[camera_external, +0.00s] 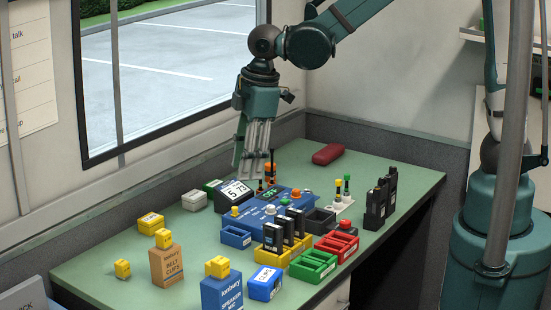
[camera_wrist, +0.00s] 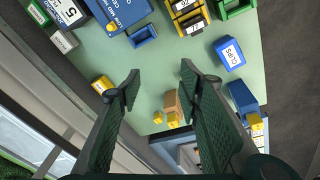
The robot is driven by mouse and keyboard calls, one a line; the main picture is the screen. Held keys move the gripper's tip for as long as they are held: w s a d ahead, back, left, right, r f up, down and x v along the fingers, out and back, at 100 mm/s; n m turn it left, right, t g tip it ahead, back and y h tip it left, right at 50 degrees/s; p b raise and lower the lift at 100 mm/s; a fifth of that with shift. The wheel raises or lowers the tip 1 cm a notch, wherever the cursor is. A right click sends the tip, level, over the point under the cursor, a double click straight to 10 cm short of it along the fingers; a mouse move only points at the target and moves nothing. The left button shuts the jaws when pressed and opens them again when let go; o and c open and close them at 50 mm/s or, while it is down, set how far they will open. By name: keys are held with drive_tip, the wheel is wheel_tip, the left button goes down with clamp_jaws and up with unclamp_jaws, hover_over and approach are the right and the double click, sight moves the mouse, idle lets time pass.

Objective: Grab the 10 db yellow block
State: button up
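Several yellow blocks stand at the table's left end; any 10 db marking is too small to read. One flat yellow block (camera_external: 150,222) lies near the window side and also shows beside the left finger in the wrist view (camera_wrist: 102,84). A small yellow block (camera_external: 122,268) sits alone on the table and shows low in the wrist view (camera_wrist: 158,117). Another yellow block (camera_external: 163,239) sits on the brown belt clips box (camera_external: 167,265), and another (camera_external: 217,267) on a blue box (camera_external: 221,292). My gripper (camera_wrist: 158,82) is open and empty, above the table.
A blue console (camera_external: 270,208) with buttons and a display (camera_external: 236,192) stand mid-table. Yellow (camera_external: 313,265), red (camera_external: 337,246) and blue (camera_external: 236,237) trays and a blue clips box (camera_external: 264,283) lie in front. Black radios (camera_external: 380,200) stand at right. The window wall borders the left.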

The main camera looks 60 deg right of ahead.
drive_tip(key=a+f+n, duration=0.1)
drive_tip(key=a+f, duration=0.3)
drive_tip(key=f, duration=0.1)
drive_tip(key=a+f+n+g+b, duration=0.1)
drive_tip(key=a+f+n, duration=0.1)
drive_tip(key=a+f, duration=0.2)
drive_tip(key=a+f+n+b, duration=0.1)
drive_tip(key=a+f, duration=0.4)
drive_tip(key=f, duration=0.1)
drive_tip(key=shift+w+n+g+h, duration=0.25)
drive_tip(key=shift+n+g+h, duration=0.15)
drive_tip(key=shift+f, duration=0.1)
drive_tip(key=shift+f+b, duration=0.4)
drive_tip(key=shift+f, duration=0.8)
drive_tip(key=shift+a+f+b, duration=0.1)
drive_tip(key=shift+f+b, duration=0.3)
drive_tip(key=shift+f, duration=2.2)
drive_tip(key=c, duration=0.9)
